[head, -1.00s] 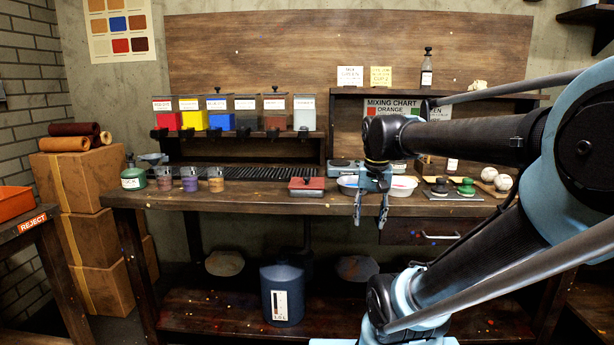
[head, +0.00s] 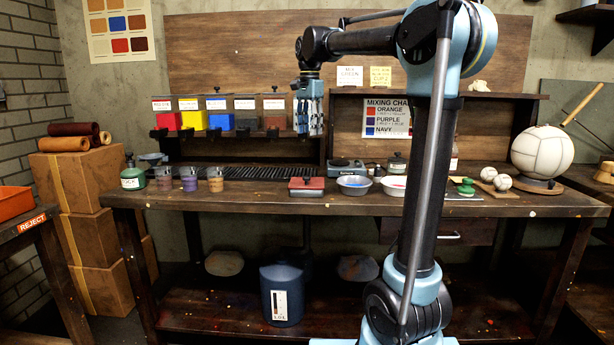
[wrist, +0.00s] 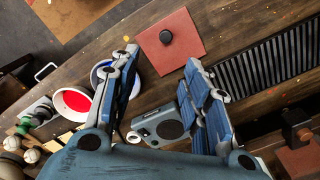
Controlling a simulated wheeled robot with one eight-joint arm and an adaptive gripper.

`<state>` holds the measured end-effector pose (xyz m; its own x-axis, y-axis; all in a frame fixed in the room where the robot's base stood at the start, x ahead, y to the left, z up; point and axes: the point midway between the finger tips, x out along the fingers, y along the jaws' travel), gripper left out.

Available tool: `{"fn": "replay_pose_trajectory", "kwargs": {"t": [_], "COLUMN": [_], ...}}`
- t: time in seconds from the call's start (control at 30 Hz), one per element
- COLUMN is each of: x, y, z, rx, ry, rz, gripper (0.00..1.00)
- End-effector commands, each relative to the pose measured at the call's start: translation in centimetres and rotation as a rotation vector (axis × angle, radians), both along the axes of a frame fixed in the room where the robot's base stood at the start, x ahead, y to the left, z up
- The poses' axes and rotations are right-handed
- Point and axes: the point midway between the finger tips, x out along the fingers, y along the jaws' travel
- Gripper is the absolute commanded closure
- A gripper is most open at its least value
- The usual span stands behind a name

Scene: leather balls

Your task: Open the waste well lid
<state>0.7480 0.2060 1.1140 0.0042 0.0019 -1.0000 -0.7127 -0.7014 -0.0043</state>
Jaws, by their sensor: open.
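The waste well lid appears to be the flat red square plate (head: 307,187) with a dark round knob, lying on the workbench top left of the bowls. It also shows in the wrist view (wrist: 186,55), beyond my fingertips at the top, with its knob uncovered. It looks closed and flat, and no opening is visible. My gripper (head: 309,131) points down, high above the bench over the lid's area in the head view, in front of the right end of the canister shelf. Its fingers are spread and empty, and it touches nothing.
A blue-filled bowl (head: 354,186) and a red-filled bowl (head: 394,188) stand right of the lid. A scale (head: 346,167) sits behind them. A black slatted grate (head: 250,173) runs along the back under the canister shelf. Small jars (head: 190,180) stand left. Bench between jars and lid is clear.

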Motion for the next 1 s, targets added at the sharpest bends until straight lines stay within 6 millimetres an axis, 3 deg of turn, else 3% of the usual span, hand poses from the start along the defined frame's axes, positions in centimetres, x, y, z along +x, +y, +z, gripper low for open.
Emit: {"fn": "replay_pose_trajectory", "kwargs": {"t": [0.17,0.37,1.0], "x": [0.8,0.9,0.8], "y": [1.1,1.1,1.1], "z": [0.4,-1.5,-12.5], "rx": [-0.002,-0.002,-0.002], "ry": [0.005,0.005,0.005], "rz": [-0.026,-0.028,-0.026], "gripper": [0.57,0.57,0.57]}}
